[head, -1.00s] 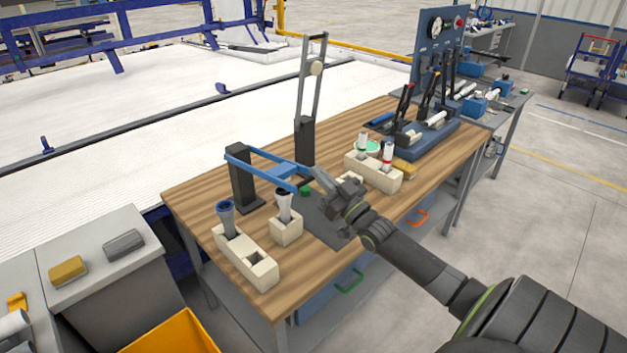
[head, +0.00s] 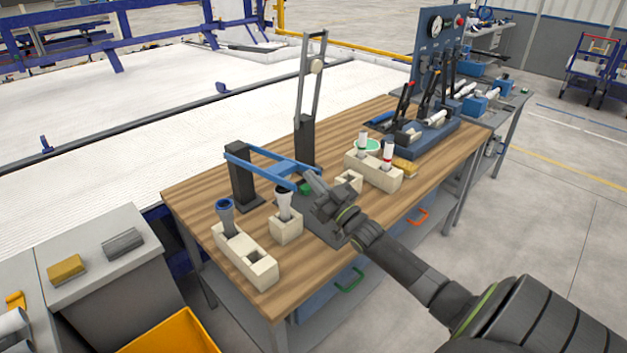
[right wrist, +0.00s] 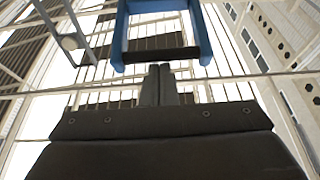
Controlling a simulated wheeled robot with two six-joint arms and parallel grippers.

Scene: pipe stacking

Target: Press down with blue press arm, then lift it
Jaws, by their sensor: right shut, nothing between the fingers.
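The blue press arm (head: 262,171) is a blue frame hinged on a black post (head: 242,178) at the left of the wooden table. My right gripper (head: 309,178) is shut and empty at the arm's free end. In the right wrist view, the shut fingers (right wrist: 159,78) point up at the black crossbar (right wrist: 160,55) of the blue frame (right wrist: 204,35). I cannot tell whether they touch it. My left gripper is out of view.
Cream blocks with pipes stand in front (head: 262,272) and behind right (head: 375,178) of the grey plate. A tall grey lever frame (head: 304,140) rises behind the arm. A lever panel (head: 425,140) stands at the back right. The table's front right edge is clear.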

